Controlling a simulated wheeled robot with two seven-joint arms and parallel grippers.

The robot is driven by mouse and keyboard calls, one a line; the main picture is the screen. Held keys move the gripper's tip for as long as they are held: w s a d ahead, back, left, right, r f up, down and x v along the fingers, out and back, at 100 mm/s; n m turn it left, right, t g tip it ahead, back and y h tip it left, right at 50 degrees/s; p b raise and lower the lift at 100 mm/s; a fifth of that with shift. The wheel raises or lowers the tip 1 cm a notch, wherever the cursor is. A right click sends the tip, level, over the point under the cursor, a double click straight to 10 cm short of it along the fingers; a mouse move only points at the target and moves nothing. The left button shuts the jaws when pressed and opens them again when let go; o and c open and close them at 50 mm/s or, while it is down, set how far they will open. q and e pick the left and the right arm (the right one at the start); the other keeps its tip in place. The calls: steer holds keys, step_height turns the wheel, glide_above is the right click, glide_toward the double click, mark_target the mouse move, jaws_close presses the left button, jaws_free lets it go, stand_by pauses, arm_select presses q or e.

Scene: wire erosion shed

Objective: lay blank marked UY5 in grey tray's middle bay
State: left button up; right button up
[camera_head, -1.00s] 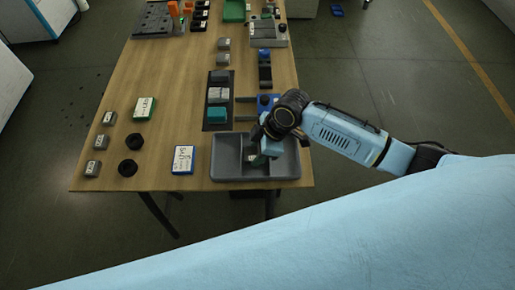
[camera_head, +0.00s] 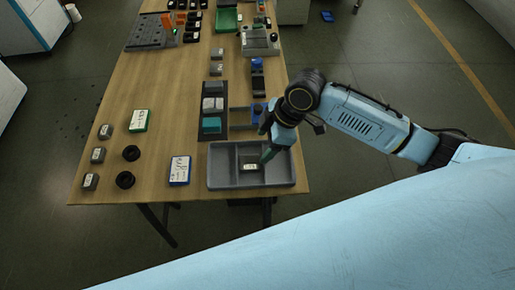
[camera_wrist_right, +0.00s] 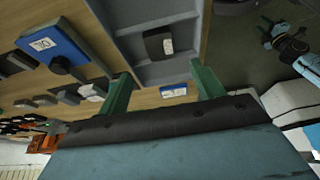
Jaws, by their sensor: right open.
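The grey tray (camera_head: 222,182) sits at the table's near right edge, with dividers between its bays. A dark grey blank (camera_head: 250,167) with a white label lies in the bay just right of the left divider, which looks like the middle one. The wrist view also shows the blank (camera_wrist_right: 154,45) lying flat inside the tray (camera_wrist_right: 185,68). Its lettering is too small to read. My right gripper (camera_head: 268,154) is over the tray, beside the blank in the picture. In the wrist view its green fingers (camera_wrist_right: 163,88) are spread apart, with nothing between them. My left gripper is not in view.
A blue-framed card (camera_head: 179,171) lies left of the tray. A dark rack (camera_head: 212,131) and a blue block with a black knob (camera_head: 258,113) stand behind it. Black rings (camera_head: 125,180) and small grey blocks (camera_head: 98,155) lie at left.

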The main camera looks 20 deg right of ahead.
steer(key=shift+v, duration=1.4)
